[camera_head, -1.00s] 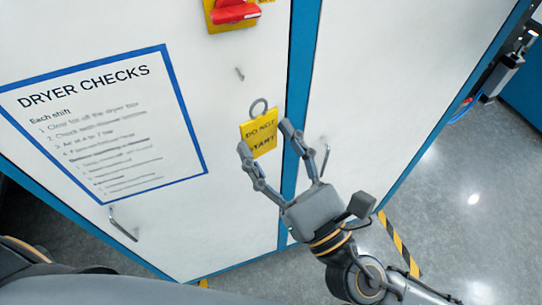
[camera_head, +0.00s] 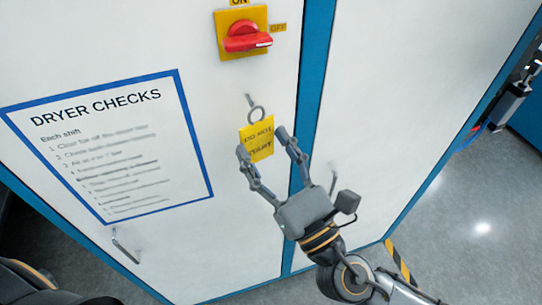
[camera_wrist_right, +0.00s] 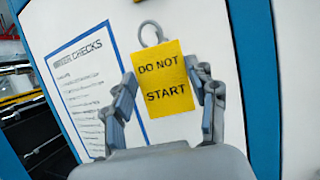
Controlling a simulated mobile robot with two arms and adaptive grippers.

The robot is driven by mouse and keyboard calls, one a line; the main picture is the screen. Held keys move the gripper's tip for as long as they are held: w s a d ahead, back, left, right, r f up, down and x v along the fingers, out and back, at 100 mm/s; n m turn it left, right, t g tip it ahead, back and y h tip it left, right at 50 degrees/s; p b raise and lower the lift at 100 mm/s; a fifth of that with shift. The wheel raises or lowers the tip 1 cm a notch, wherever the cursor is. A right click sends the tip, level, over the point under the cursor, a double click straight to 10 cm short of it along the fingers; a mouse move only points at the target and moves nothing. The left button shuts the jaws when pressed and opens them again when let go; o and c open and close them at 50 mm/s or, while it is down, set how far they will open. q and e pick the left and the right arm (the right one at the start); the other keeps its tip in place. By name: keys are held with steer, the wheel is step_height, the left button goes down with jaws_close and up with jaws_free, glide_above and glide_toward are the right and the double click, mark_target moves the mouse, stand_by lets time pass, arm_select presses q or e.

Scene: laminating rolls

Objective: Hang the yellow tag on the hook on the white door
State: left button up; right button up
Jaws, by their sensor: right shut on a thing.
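The yellow tag (camera_head: 257,140) reads "DO NOT START" and has a grey ring (camera_head: 257,114) at its top. My right gripper (camera_head: 264,145) is shut on the tag's side edges and holds it upright in front of the white door (camera_head: 225,215). The tag and its ring also show in the right wrist view (camera_wrist_right: 163,80). The small hook (camera_head: 249,100) on the door appears just above and left of the ring in the head view. I cannot tell whether the ring touches it. The hook is not clear in the wrist view. My left gripper is not in view.
A red rotary switch (camera_head: 247,36) on a yellow plate is above the hook. A blue-framed "DRYER CHECKS" sheet (camera_head: 110,145) is on the door to the left. Door handles (camera_head: 125,246) and (camera_head: 333,180) stick out. A blue post (camera_head: 312,90) runs right of the tag.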

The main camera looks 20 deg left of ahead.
mark_target(265, 147)
steer(key=shift+w+a+f, duration=0.15)
steer(key=shift+w+a, duration=0.55)
steer(key=shift+w, duration=0.35)
steer(key=shift+w+a+f+b, duration=0.45)
steer(key=shift+w+b, duration=0.15)
steer(key=shift+w, duration=0.1)
steer(key=o, duration=1)
